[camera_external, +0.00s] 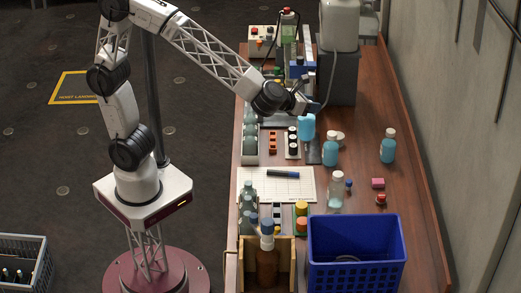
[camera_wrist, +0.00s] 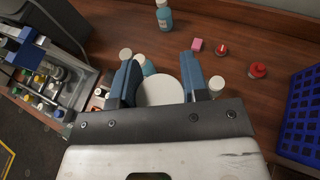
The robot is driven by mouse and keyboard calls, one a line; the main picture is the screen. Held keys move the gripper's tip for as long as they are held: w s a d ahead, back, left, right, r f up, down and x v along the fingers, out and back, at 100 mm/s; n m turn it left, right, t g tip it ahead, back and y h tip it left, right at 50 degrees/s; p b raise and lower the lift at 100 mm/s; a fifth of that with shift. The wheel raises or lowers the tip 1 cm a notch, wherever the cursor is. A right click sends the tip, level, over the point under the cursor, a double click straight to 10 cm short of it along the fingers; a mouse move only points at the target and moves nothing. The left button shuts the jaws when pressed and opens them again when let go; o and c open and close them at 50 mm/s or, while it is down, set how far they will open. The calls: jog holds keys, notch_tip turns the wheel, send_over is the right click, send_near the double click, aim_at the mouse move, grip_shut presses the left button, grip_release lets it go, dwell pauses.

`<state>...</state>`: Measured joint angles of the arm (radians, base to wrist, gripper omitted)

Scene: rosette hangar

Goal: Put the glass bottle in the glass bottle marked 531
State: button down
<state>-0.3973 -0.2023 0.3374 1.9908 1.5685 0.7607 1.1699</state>
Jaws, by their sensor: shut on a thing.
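My gripper (camera_wrist: 158,82) is shut on a wide, round white-topped object (camera_wrist: 160,91), seen from above between the fingers. In the external view this held object (camera_external: 306,127) looks like a light-blue bottle or jar above the table. A paler, clearer bottle (camera_external: 335,194) stands nearer the front. No 531 marking is legible.
A blue crate (camera_external: 352,272) stands at the front right. A wooden box (camera_external: 245,268) holds a brown bottle. Racks and bottles line the left edge. The far right table is clear.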

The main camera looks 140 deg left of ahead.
aim_at(301, 122)
jog(key=shift+m+t, duration=0.3)
jog(key=d, duration=0.4)
jog(key=shift+s+d+f, duration=0.15)
jog(key=shift+d, duration=0.2)
notch_tip(301, 122, down, 4)
jog(key=shift+r, duration=0.1)
jog(key=shift+f, duration=0.65)
jog(key=w+a, duration=0.4)
jog(key=w, duration=0.3)
jog(key=w+a+f, duration=0.1)
jog(key=w+a, duration=0.2)
jog(key=w, duration=0.4)
jog(key=shift+a+f, duration=0.2)
jog(key=shift+a, duration=0.15)
jog(key=shift+f, duration=0.1)
jog(key=shift+f, duration=1.75)
